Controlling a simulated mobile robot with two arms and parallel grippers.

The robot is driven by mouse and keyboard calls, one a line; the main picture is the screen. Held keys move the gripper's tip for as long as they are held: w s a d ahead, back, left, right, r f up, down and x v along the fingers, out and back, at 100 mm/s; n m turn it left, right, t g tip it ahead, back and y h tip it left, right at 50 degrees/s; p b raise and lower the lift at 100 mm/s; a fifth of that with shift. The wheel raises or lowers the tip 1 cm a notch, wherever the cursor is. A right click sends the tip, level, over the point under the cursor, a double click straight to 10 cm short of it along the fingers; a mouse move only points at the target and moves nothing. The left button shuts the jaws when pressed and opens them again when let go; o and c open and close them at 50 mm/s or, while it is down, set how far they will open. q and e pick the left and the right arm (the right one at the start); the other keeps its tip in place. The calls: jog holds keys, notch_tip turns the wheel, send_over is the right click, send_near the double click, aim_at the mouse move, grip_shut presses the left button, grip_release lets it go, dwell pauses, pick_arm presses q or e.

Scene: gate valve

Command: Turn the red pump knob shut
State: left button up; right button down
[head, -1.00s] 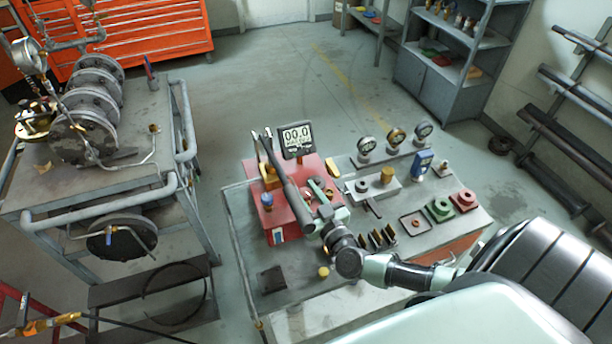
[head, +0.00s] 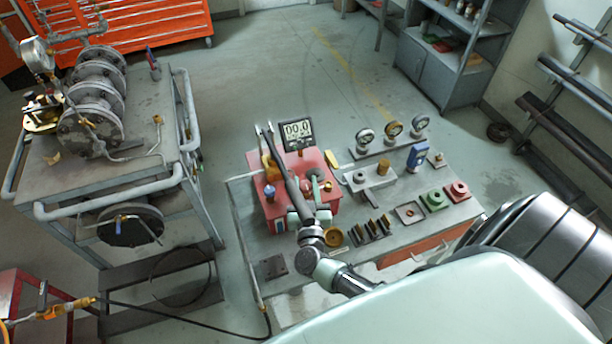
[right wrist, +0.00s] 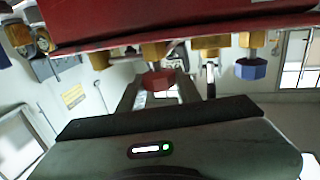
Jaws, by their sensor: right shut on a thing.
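The red pump (head: 324,165) stands at the left of the workbench, with a long dark lever and a digital gauge (head: 297,130) reading 00.0. My right gripper (head: 299,216) is at the pump's near side. In the right wrist view the red knob (right wrist: 158,80) sits between its fingers (right wrist: 157,94), below the pump body (right wrist: 180,18). The gripper is shut on this knob. In the head view the arm and gripper hide the knob. A blue knob is on the pump's left in the head view (head: 269,191) and also shows in the right wrist view (right wrist: 250,69). My left gripper is out of view.
The workbench (head: 235,190) holds several gauges, a green flanged block (head: 432,201), a red flanged block (head: 457,191) and a brass ring (head: 333,236) close to my right wrist. A cart (head: 150,185) with pipework stands at the left. Open floor lies behind the bench.

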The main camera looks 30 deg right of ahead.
aim_at(306, 191)
jog(key=c, duration=1)
grip_release()
jog(key=b+v, duration=0.1)
jog(key=v, duration=0.5)
jog(key=shift+s+a+f, duration=0.1)
jog(key=shift+s+a, duration=0.1)
jog(key=shift+s, duration=0.15)
jog(key=shift+s+a, duration=0.25)
jog(key=shift+s, duration=0.2)
